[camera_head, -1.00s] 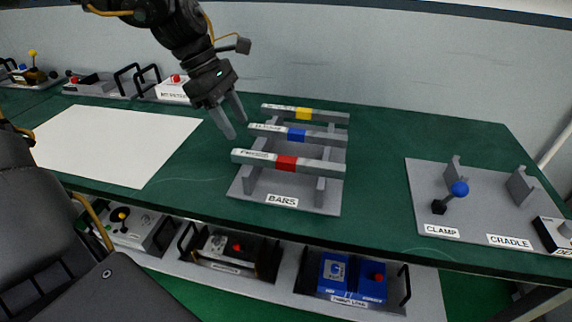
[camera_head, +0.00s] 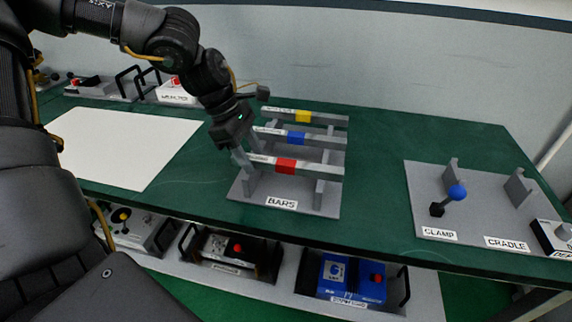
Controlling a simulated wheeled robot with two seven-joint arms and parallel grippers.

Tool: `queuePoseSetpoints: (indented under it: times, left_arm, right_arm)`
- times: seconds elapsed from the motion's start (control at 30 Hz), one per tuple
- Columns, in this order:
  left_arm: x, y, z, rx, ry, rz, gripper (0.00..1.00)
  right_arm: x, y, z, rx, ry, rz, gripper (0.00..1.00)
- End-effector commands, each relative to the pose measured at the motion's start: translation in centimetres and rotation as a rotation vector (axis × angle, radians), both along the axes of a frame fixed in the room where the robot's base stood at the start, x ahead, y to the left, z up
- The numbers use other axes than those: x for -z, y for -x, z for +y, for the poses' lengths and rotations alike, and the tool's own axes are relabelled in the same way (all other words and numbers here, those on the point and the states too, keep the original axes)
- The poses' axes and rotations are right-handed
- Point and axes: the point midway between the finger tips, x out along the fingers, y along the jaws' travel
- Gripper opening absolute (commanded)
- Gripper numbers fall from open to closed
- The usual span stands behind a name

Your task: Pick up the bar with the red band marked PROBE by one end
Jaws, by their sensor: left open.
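The grey bar with the red band (camera_head: 287,166) lies nearest in the grey rack marked BARS (camera_head: 240,192), resting across its upright supports. Its label is at the left part and too small to read surely. My left gripper (camera_head: 243,163) is open and points down at the left end of this bar. Its fingers overlap that end in the picture and hide part of it. I cannot tell whether they touch it or straddle it. My right gripper is not in view.
Bars with a blue band (camera_head: 296,136) and a yellow band (camera_head: 303,116) lie behind in the same rack. A plate with CLAMP (camera_head: 440,234) and CRADLE (camera_head: 506,243) stands at right. A white sheet (camera_head: 125,150) lies at left. Green table between rack and clamp is clear.

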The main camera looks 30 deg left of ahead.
Motion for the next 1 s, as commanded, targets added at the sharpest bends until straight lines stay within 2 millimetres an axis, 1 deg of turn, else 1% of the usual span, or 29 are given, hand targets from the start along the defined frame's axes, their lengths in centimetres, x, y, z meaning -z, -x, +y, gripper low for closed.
queuePoseSetpoints:
  times: [0.07, 0.17, 0.43, 0.77, 0.87, 0.97, 1.0]
  left_arm:
    - [0.0, 0.0, 0.0, 0.000, 0.000, 0.000, 0.47]
    - [0.0, 0.0, 0.0, 0.000, 0.000, 0.000, 0.35]
    - [0.0, 0.0, 0.0, 0.000, 0.000, 0.000, 0.00]
    - [-0.2, 0.0, 0.0, 0.001, 0.001, -0.002, 0.00]
    - [-0.7, -0.1, 0.0, 0.001, 0.000, -0.003, 0.00]
    - [-1.8, -0.1, 0.0, 0.001, -0.001, -0.005, 0.00]
    - [-2.4, -0.1, 0.0, 0.001, -0.001, -0.005, 0.00]
  right_arm:
    - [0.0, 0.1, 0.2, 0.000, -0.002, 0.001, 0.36]
    - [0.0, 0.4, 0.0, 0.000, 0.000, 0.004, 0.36]
    - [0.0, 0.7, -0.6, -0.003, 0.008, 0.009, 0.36]
    - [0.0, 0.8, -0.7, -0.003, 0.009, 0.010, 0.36]
    - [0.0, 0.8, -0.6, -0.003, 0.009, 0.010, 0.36]
    - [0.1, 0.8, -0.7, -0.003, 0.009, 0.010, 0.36]
    - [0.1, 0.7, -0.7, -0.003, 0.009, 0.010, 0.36]
